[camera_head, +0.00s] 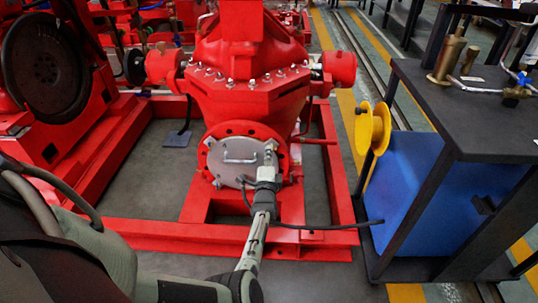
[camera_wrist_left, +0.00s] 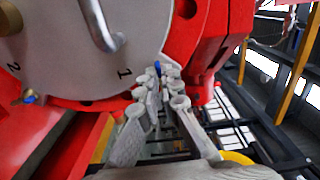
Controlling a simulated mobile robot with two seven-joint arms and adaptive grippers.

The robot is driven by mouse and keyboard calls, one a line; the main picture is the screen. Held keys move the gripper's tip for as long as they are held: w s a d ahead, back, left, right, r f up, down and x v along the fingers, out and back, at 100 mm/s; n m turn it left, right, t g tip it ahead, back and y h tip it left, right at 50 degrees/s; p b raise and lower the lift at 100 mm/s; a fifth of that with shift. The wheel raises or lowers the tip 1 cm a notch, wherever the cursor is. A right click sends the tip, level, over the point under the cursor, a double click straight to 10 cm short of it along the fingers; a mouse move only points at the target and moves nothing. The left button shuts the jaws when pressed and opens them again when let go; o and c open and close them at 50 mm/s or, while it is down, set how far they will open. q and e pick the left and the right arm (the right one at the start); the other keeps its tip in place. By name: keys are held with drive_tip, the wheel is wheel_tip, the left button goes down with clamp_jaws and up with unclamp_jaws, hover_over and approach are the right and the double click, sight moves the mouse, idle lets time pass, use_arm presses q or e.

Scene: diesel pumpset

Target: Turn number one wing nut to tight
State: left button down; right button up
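The grey round cover (camera_head: 222,160) with a bar handle sits on the front of the red pump. In the left wrist view the cover (camera_wrist_left: 75,55) carries the numbers 1 and 2. The number one wing nut (camera_wrist_left: 157,67) shows only as a small blue tip at the cover's edge below the 1; the rest is hidden by the fingers. My left gripper (camera_wrist_left: 163,85) has its fingertips drawn close together around it; it seems shut on the nut. In the head view my left gripper (camera_head: 270,155) is at the cover's right edge. My right gripper is not in view.
Another wing nut, brass and blue (camera_wrist_left: 29,97), sits by the number 2. The red base frame (camera_head: 180,233) runs below the pump. A dark-topped bench (camera_head: 475,125) with a blue tank (camera_head: 425,205) and yellow pulley (camera_head: 367,130) stands at right.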

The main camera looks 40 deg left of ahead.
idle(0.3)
use_arm(q)
drive_tip(key=c, duration=1.7)
unclamp_jaws()
